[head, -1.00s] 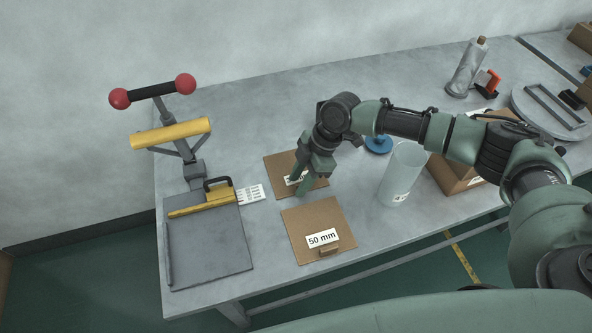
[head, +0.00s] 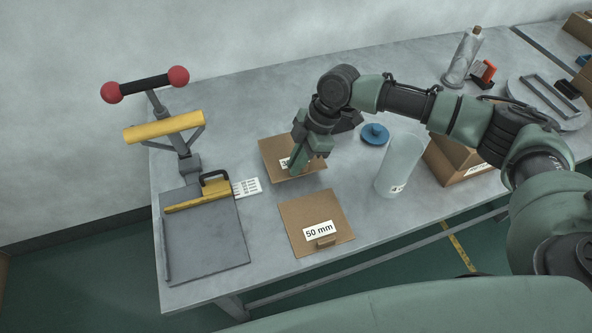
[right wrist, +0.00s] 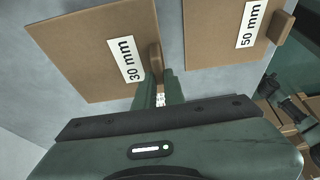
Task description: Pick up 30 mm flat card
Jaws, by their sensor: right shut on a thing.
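The 30 mm flat card (head: 274,152) is a brown square with a white label, at the middle of the table in the head view. In the right wrist view the card (right wrist: 88,50) shows its "30 mm" label and a small raised tab (right wrist: 155,57) at its edge. My right gripper (head: 299,168) is shut on that tab, its green fingers (right wrist: 160,90) on either side of it. In the head view the gripper hides part of the card and its label. I cannot tell whether the card is clear of the table. My left gripper is not in view.
The 50 mm card (head: 327,208) lies just in front. A clear cylinder (head: 400,165), a blue knobbed disc (head: 374,134) and a cardboard box (head: 452,165) are to the right.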

